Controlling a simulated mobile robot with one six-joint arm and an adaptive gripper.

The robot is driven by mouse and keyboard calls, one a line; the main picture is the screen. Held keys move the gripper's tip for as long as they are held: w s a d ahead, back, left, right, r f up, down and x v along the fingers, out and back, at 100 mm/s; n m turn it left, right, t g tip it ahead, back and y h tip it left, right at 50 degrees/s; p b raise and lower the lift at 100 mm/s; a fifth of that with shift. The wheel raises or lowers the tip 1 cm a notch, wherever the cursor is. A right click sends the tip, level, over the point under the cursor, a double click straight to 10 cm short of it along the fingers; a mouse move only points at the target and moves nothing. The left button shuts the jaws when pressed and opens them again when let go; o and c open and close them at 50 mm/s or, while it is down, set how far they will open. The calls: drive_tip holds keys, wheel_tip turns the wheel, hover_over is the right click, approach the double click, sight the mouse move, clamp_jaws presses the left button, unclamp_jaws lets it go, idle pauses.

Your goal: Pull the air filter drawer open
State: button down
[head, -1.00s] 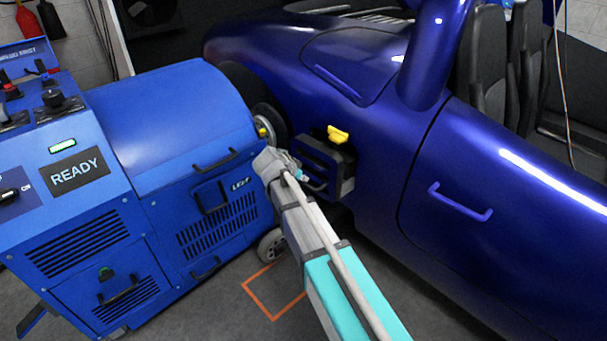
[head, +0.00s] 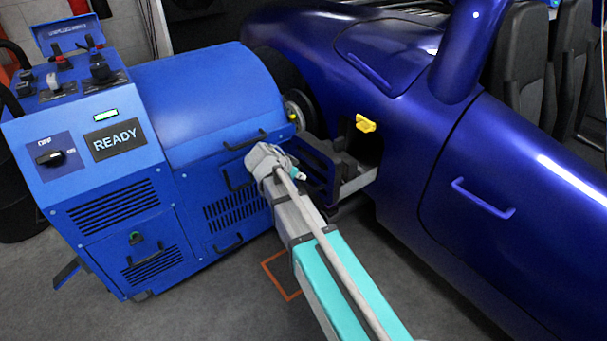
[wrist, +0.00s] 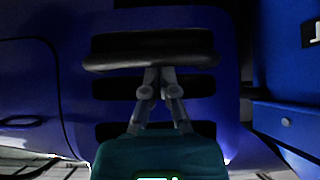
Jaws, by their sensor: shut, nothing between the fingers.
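The air filter drawer (head: 360,184) stands well out of the opening in the blue car's side. Its pale grey side wall shows in the head view, and its blue slatted front (head: 318,170) is partly hidden by my arm. In the wrist view, the slatted front fills the middle, with a dark handle bar (wrist: 150,62) across it. My gripper (wrist: 157,74) has its fingers together at the middle of this bar, with nothing between them. The fingertips meet the bar's lower edge, and their ends seem hidden behind it.
The blue dynamometer cabinet (head: 225,110), with a READY display (head: 115,140), stands close to the drawer's left. A yellow latch-like piece (head: 365,124) sits above the drawer opening. A car door handle (head: 483,200) is at right. An orange floor mark (head: 282,276) lies below my arm.

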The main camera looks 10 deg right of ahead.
idle(0.5)
drive_tip(key=shift+r, duration=0.1)
drive_tip(key=p+v, duration=0.7)
drive_tip(key=v, duration=0.2)
drive_tip(key=shift+a+r, duration=0.2)
drive_tip(key=shift+a, duration=0.15)
drive_tip(key=shift+s, duration=0.1)
drive_tip(key=shift+d, duration=0.1)
idle(0.4)
